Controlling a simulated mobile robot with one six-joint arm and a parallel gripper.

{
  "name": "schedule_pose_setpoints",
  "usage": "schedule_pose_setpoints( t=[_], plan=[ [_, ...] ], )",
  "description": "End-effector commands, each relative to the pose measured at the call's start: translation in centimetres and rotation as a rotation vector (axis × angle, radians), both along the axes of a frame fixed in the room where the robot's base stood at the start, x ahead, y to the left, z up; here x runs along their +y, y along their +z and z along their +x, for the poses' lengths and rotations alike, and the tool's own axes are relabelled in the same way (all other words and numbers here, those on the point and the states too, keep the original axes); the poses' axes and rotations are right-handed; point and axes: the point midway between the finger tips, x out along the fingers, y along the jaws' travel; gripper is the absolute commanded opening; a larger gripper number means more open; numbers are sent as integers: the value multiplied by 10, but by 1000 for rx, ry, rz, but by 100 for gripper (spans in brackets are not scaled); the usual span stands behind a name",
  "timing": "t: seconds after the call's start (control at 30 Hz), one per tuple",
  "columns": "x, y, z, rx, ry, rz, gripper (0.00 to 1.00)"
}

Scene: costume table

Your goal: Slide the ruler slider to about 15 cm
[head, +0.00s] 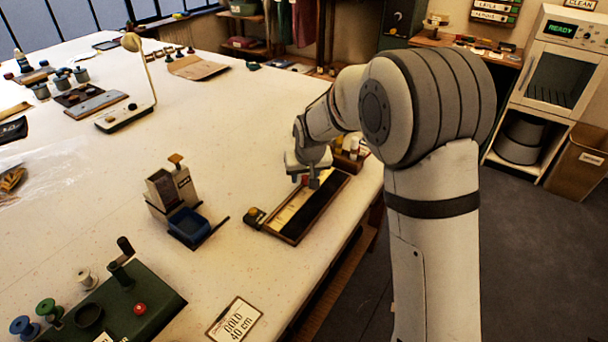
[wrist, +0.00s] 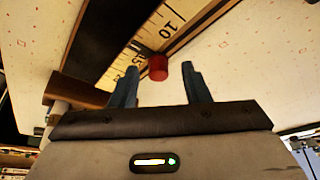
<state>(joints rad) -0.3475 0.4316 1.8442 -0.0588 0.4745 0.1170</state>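The ruler board (head: 322,211) lies near the table's right edge in the head view, a dark-framed strip with a pale scale and a black band. My gripper (head: 304,181) is over its far part, pointing down. In the wrist view the ruler's yellow scale (wrist: 186,17) shows a "10" and, closer to my fingers, what looks like a "15". A red knob (wrist: 158,68), apparently the slider's, stands beside the scale near that second number. My gripper's two blue-grey fingers are apart, with the knob between their tips and gaps visible. The head view does not show the knob clearly.
A grey dispenser (head: 172,187) with a blue tray (head: 188,227) stands left of the ruler. A "BOLD 40 cm" card (head: 234,321) lies nearer the front. Small bottles (head: 352,149) stand behind my gripper. The table between ruler and dispenser is mostly clear.

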Motion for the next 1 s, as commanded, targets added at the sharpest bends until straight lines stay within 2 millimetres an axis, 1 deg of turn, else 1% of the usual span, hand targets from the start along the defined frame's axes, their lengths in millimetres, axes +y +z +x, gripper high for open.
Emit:
schedule_pose_setpoints(
  t=[0.17, 0.27, 0.37, 0.6, 0.7, 0.83, 1.0],
  plan=[
    [0, 0, 0, 0, 0, 0, 42],
    [0, 5, -2, -1, 0, 0, 42],
    [-1, 16, -6, -4, 0, 1, 42],
    [-6, 54, -21, -3, -1, 2, 42],
    [-7, 64, -26, -2, 0, 1, 42],
    [-7, 71, -29, 0, 1, 1, 42],
    [-7, 72, -29, 1, 1, 0, 42]
  ],
)
